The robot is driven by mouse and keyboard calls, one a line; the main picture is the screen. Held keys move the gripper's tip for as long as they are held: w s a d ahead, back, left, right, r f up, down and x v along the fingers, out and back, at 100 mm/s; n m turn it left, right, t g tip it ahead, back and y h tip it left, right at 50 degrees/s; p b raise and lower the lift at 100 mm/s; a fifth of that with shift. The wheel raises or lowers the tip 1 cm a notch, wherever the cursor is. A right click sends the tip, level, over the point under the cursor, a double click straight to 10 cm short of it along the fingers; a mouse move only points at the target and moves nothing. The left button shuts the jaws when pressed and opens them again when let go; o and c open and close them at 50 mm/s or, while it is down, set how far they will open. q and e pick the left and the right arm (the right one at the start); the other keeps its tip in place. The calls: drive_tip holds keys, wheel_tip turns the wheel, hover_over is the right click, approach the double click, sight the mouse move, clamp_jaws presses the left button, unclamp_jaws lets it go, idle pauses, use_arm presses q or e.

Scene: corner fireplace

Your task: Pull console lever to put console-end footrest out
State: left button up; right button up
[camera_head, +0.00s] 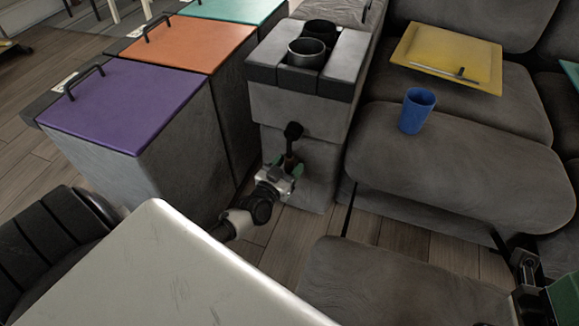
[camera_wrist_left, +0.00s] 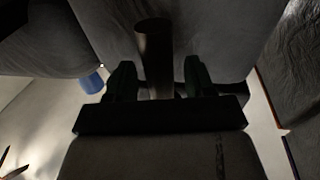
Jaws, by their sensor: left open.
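The console lever (camera_head: 293,131) is a dark round knob on a short stem at the console's (camera_head: 312,168) front face. My left gripper (camera_head: 284,170), with green fingertips, is open around the stem below the knob. In the left wrist view the dark lever (camera_wrist_left: 154,50) stands between the two open fingers (camera_wrist_left: 158,82); contact is unclear. A grey padded footrest (camera_head: 405,282) extends in front of the console-end seat (camera_head: 455,150), with black struts and floor between them. A black and green part at the lower right edge may be my right gripper; its jaws are unclear.
A blue cup (camera_head: 417,110) stands on the seat, with a yellow tray (camera_head: 448,55) behind. Purple (camera_head: 125,105) and orange (camera_head: 190,43) lidded boxes stand left of the console. A white surface (camera_head: 150,275) fills the lower left foreground. Some wooden floor (camera_head: 285,240) is clear.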

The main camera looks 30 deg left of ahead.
use_arm(q)
drive_tip(key=shift+w, duration=0.35)
clamp_jaws()
